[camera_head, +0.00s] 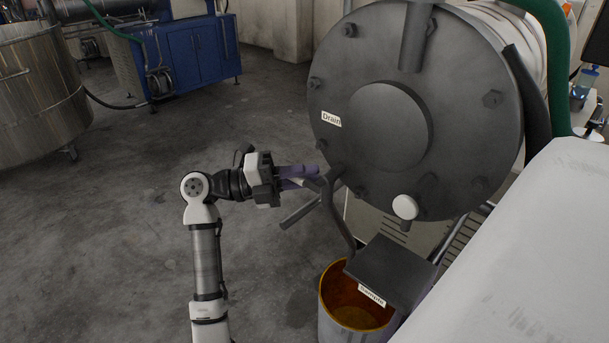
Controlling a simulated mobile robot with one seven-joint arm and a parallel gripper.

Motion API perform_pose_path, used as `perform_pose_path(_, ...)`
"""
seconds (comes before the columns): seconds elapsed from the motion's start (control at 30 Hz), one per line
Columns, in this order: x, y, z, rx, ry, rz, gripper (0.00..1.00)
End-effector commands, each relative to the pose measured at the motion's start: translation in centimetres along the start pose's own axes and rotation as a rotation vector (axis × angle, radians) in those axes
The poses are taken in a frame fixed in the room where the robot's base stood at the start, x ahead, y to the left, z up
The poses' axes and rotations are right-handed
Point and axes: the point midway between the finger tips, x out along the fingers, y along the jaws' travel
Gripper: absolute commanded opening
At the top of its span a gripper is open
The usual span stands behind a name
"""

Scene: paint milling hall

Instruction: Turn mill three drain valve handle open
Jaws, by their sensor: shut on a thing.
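The mill's round grey end plate (345,75) fills the upper right, with bolts around its rim and a "Drain" label (331,119) on its left side. Below the label, at the plate's lower left edge, is the dark drain valve with a curved bar (340,222) running down and a straight bar (300,213) slanting down left. My gripper (314,175) reaches in from the left, its purple fingers shut on the valve handle. The fingers partly hide the grip, and I cannot tell the handle's exact angle or whether the valve is open.
A bucket (327,318) with orange inside stands below the valve, partly under a dark plate (390,270) labelled "Sample". A white surface (540,250) fills the lower right. A steel vat (40,85) and blue cabinet (190,55) stand behind left. The floor left is clear.

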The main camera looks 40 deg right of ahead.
Motion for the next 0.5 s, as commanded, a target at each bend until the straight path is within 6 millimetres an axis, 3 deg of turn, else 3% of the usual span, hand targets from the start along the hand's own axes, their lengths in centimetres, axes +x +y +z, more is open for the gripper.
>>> perform_pose_path(0.5,0.09,-0.15,-0.27,0.058,0.026,0.055,0.00)
